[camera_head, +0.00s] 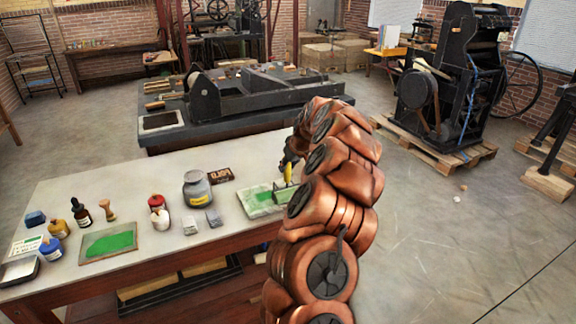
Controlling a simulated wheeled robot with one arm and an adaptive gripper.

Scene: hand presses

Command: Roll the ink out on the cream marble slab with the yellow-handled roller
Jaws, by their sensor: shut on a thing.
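The yellow-handled roller (288,172) is upright at the right end of the table, with its yellow handle at my gripper (289,163). My gripper is shut on this handle; its fingers are small and partly hidden by my copper-coloured arm. The roller's green head is low over the cream marble slab (247,208); I cannot tell whether it touches. Green ink shows as a patch on the slab. My arm hides the slab's right part.
A second slab (84,256) with green ink lies at the table's left. Between them stand a grey jar (197,190), a red-and-white bottle (159,216) and small blocks. A dark sign (221,175) lies behind. A large press bed (250,100) stands beyond the table.

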